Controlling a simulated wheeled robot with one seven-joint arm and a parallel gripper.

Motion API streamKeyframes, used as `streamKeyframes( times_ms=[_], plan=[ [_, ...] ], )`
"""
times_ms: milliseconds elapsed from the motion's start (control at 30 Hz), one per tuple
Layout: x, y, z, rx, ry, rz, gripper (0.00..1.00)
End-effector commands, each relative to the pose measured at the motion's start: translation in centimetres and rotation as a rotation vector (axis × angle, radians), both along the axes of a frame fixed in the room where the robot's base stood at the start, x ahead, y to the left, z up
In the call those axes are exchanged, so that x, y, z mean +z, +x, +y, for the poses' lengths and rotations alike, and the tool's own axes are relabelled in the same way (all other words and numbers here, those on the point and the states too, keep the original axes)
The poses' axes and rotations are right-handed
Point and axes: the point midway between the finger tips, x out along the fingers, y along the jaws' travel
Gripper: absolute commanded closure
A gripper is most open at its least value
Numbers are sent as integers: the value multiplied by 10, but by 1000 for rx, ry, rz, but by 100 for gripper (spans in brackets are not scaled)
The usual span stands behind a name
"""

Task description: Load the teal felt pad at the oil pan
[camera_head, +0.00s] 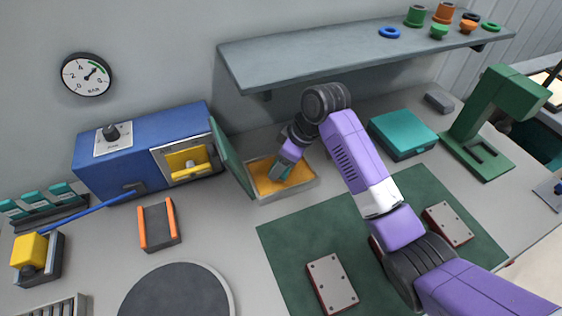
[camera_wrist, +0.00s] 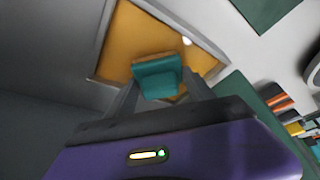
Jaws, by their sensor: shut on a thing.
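The oil pan (camera_head: 314,187) is a shallow light-rimmed tray with an amber floor, on the bench beside the blue box. It fills much of the upper wrist view, with its rim at the right (camera_wrist: 213,48). My gripper (camera_head: 287,168) reaches down over the pan, and its fingers (camera_wrist: 158,92) are shut on the teal felt pad (camera_wrist: 157,82). The pad has a tan strip along its far edge. In the head view only a small bit of the pad (camera_head: 286,172) shows between the fingers. I cannot tell whether the pad touches the amber surface.
A green panel (camera_head: 231,157) stands upright just left of the pan, by the blue box (camera_head: 140,155). A teal case (camera_head: 403,135) and green press (camera_head: 490,120) are at right. A shelf (camera_head: 350,55) overhangs behind. A green mat (camera_head: 290,245) with metal plates lies in front.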

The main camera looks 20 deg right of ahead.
Motion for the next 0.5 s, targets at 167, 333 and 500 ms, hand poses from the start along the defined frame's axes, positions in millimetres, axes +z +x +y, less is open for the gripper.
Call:
streamKeyframes(
  times_ms=[167,333,500],
  plan=[
    [-3,-1,0,0,-1,5,71],
    [0,-1,0,0,-1,6,71],
    [12,-1,0,0,-1,5,71]
  ],
)
